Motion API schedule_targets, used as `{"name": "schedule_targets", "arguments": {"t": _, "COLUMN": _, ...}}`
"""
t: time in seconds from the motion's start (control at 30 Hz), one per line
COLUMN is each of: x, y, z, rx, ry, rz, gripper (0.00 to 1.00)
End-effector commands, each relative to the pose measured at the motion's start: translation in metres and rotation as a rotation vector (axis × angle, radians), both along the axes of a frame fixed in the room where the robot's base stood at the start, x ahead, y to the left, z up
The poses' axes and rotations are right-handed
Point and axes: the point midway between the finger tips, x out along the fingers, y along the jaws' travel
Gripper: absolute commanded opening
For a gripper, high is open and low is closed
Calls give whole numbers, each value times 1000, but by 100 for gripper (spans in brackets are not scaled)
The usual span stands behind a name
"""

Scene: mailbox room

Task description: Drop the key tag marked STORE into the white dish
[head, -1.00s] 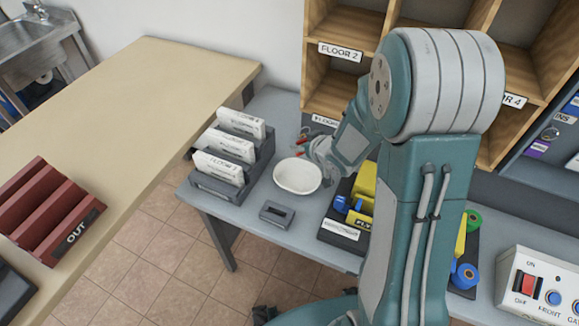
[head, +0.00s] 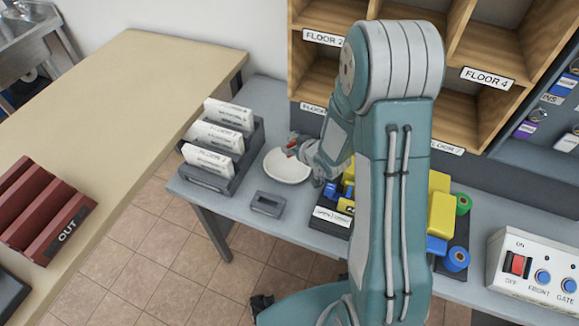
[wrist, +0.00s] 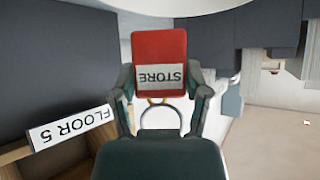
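The red key tag (wrist: 159,48) has a pale label reading STORE, upside down in the wrist view, with a metal ring below it. My gripper (wrist: 160,82) is shut on this tag, one finger at each side. In the head view my gripper (head: 294,146) is over the far part of the white dish (head: 284,172), and a bit of the red tag (head: 291,151) shows at its tips. The dish stands on the grey table and looks empty where visible. Its far right part is hidden by my gripper and arm.
A grey rack of white envelopes (head: 212,178) stands left of the dish. A small dark grey block (head: 268,204) lies in front. A tray with blue and yellow items (head: 333,215) is to the right, partly behind my arm. Wooden cubbies (head: 325,68) rise behind.

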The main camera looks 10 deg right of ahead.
Motion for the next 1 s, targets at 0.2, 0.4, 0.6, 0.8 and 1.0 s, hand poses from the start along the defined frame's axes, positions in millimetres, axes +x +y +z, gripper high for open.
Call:
{"name": "schedule_targets", "arguments": {"t": 0.2, "x": 0, "y": 1, "z": 0, "rx": -1, "ry": 0, "rz": 1, "gripper": 100}}
{"name": "schedule_targets", "arguments": {"t": 0.4, "x": 0, "y": 1, "z": 0, "rx": -1, "ry": 0, "rz": 1, "gripper": 100}}
{"name": "schedule_targets", "arguments": {"t": 0.6, "x": 0, "y": 1, "z": 4, "rx": 0, "ry": -1, "rz": 1, "gripper": 100}}
{"name": "schedule_targets", "arguments": {"t": 0.8, "x": 1, "y": 2, "z": 32, "rx": -3, "ry": -5, "rz": 2, "gripper": 100}}
{"name": "schedule_targets", "arguments": {"t": 1.0, "x": 1, "y": 2, "z": 68, "rx": -2, "ry": -5, "rz": 1, "gripper": 100}}
